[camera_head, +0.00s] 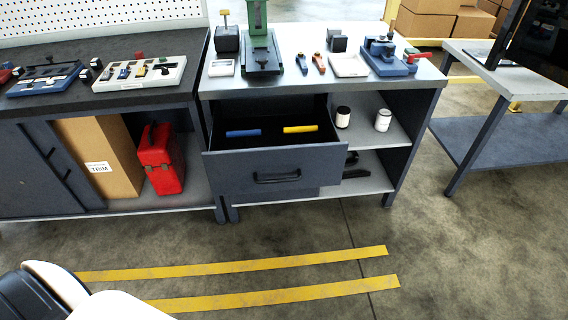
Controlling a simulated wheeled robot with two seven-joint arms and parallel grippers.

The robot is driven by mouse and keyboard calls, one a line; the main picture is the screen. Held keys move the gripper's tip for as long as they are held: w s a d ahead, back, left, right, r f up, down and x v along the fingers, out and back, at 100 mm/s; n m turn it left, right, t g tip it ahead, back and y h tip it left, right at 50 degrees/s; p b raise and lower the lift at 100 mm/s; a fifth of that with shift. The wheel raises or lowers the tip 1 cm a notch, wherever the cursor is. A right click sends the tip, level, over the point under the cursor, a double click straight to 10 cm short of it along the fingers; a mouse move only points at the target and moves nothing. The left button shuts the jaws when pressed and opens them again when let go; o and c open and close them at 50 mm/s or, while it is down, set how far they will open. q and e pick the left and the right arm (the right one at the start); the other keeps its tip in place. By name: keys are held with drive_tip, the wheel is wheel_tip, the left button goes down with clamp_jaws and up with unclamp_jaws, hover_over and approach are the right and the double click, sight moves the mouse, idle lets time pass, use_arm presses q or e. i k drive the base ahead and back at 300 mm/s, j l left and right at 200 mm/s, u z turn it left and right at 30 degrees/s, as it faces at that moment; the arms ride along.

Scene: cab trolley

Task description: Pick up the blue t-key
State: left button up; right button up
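A blue bar-shaped piece, seemingly the blue t-key (243,133), lies in the left part of the open drawer (262,170) of the middle workbench. Only its blue bar shows clearly against the dark drawer floor; I cannot make out a shaft. A similar yellow piece (300,129) lies to its right in the same drawer. Neither of my grippers is in view. A white and black part of my own body shows at the lower left, well apart from the drawer.
The workbench top (285,84) holds a green press (260,52), a blue vise (385,56) and small tools. Two jars (383,120) stand on the shelf right of the drawer. A red can (160,160) stands left. The floor in front is clear, with yellow stripes (240,267).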

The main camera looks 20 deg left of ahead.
sight(244, 134)
drive_tip(key=j+z, duration=0.45)
drive_tip(key=j, duration=1.9)
drive_tip(key=i, duration=1)
drive_tip(key=k+j+u, duration=0.1)
drive_tip(key=j+u, duration=0.4)
drive_tip(key=k+u, duration=0.15)
drive_tip(key=k, duration=0.3)
